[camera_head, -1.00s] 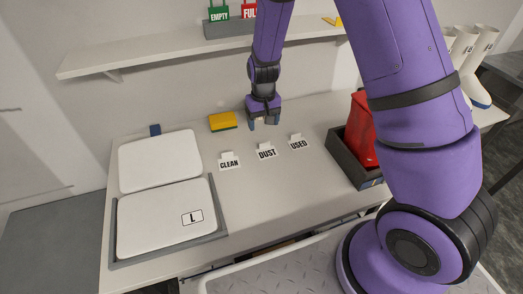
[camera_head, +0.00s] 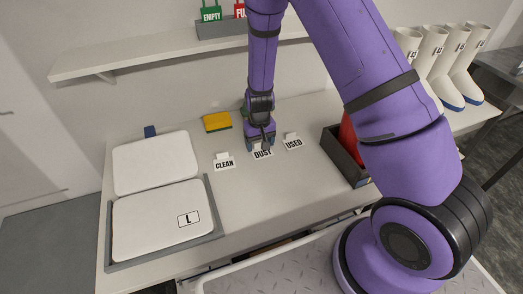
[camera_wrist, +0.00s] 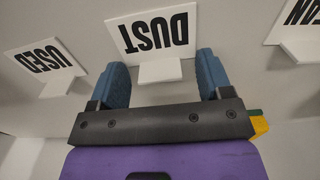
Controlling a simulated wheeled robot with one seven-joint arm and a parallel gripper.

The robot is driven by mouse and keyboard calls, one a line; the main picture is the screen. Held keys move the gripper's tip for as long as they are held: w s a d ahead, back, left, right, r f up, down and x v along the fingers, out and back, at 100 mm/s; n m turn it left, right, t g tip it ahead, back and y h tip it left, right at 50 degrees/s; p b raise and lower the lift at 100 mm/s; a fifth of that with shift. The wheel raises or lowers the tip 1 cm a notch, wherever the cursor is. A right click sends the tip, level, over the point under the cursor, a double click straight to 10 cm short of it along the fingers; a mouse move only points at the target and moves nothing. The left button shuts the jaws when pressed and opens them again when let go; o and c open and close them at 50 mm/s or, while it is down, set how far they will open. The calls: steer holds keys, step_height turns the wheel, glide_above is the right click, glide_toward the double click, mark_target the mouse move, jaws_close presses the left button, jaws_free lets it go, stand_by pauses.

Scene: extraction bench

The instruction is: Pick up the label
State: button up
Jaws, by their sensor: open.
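Three white labels stand in a row on the bench: CLEAN (camera_head: 224,163), DUST (camera_head: 262,154) and USED (camera_head: 293,142). My gripper (camera_head: 262,146) is low over the bench, just behind the DUST label, and hides its upper part in the head view. In the wrist view my gripper (camera_wrist: 161,84) is open, with its blue fingers on either side of the white tab behind the DUST label (camera_wrist: 153,36). The fingers look apart from the tab. The USED label (camera_wrist: 44,61) is at the left there and the CLEAN label (camera_wrist: 297,18) is at the upper right.
A yellow and green sponge (camera_head: 217,122) lies behind the labels. A dark bin (camera_head: 345,158) with a red thing stands at right. A shelf (camera_head: 150,57) hangs above; white boots (camera_head: 433,60) stand far right.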

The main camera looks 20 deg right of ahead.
steer(key=shift+c, duration=0.4)
steer(key=c, duration=0.9)
steer(key=shift+r, duration=0.2)
